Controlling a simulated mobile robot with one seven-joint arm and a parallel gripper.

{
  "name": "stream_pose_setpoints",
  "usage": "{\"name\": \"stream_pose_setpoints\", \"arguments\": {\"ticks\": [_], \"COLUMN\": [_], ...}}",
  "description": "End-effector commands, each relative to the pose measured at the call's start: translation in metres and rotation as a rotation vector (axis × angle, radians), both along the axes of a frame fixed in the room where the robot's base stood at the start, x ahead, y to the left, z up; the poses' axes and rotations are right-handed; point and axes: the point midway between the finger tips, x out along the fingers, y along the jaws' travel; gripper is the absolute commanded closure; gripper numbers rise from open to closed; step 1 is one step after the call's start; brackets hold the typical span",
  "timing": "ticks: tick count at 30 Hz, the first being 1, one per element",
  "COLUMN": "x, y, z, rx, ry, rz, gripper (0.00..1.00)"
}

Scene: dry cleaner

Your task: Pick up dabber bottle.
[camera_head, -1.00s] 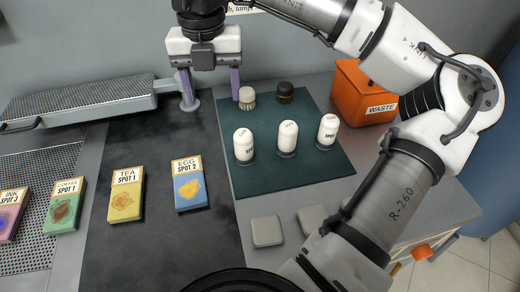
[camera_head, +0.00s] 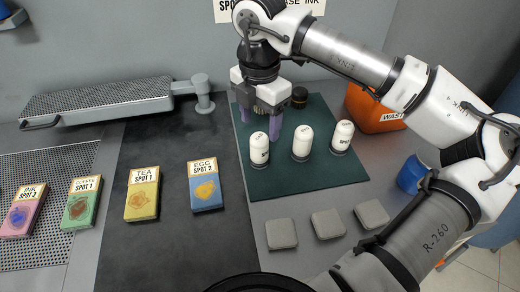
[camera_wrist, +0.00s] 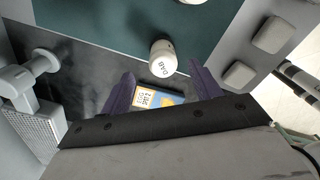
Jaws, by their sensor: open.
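Three white capped bottles stand upright in a row on the dark green mat (camera_head: 290,184): the left bottle (camera_head: 259,149), the middle bottle (camera_head: 302,143) and the right bottle (camera_head: 342,136). In the wrist view one white bottle with "DAB" on its top (camera_wrist: 163,60) stands near the mat's edge, just beyond my fingertips; it appears to be the left bottle. My gripper (camera_head: 260,125) is open and empty, above and behind the left bottle. Its purple fingers show in the wrist view (camera_wrist: 162,88), apart from the bottle.
A dark-topped brush (camera_head: 299,97) stands at the mat's back; another is mostly hidden behind my gripper. Stain cards, including the egg card (camera_head: 205,187), lie to the left. Grey pads (camera_head: 281,234) lie in front. An orange waste bin (camera_head: 372,112) stands at the back right.

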Motion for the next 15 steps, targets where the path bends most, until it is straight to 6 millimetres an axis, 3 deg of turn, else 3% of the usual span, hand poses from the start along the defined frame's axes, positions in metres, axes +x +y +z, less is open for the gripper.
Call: {"name": "stream_pose_setpoints", "arguments": {"ticks": [8,15], "x": [-0.001,-0.004], "y": [0.000,-0.002], "z": [-0.020,-0.052], "rx": [0.001,0.001], "ry": [0.002,0.003], "rz": [0.002,0.002], "gripper": [0.37,0.37]}}
